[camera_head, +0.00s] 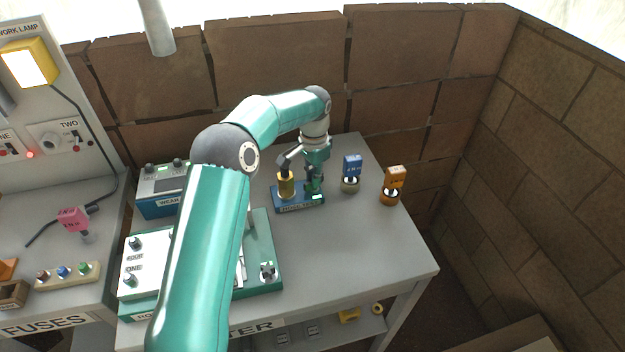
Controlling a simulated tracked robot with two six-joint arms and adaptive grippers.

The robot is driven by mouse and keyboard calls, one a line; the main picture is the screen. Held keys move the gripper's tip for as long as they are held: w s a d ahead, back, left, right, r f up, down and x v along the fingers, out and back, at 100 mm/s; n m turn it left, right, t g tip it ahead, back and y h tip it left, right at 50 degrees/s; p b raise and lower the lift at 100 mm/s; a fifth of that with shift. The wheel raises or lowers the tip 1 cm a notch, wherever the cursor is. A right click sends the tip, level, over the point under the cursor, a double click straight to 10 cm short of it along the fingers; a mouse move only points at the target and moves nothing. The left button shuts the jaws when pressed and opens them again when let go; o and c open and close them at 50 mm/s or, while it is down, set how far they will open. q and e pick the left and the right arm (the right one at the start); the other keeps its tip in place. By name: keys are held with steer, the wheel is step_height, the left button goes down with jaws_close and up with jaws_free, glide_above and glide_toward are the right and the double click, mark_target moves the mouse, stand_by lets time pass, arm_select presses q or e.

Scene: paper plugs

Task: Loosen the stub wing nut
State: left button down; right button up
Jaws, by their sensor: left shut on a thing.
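My left gripper (314,184) reaches down from the end of the teal arm to the right part of a small blue block (298,208) on the grey table. It is shut on a small part there, which I take to be the stub wing nut; the fingers hide its shape. A brass post (286,187) with a dark top stands at the left end of the block, beside the gripper. My right gripper is not in view.
A blue-tagged piece (352,167) and an orange-tagged piece (396,177) stand to the right. A teal-and-white panel (130,262) lies partly behind my left arm. The table's front right is clear. Stone walls (560,150) enclose the back and right.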

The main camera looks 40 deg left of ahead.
arm_select(q)
steer(key=n, duration=0.6)
steer(key=shift+w, duration=0.1)
steer(key=n, duration=0.6)
steer(key=shift+n, duration=0.3)
steer(key=n, duration=0.4)
steer(key=shift+r+n+b, duration=0.1)
steer(key=shift+n+b, duration=0.2)
steer(key=shift+b, duration=0.1)
steer(key=n, duration=0.5)
steer(key=c, duration=1.3)
jaws_free()
steer(key=shift+r+p, duration=1.45)
steer(key=shift+r, duration=0.5)
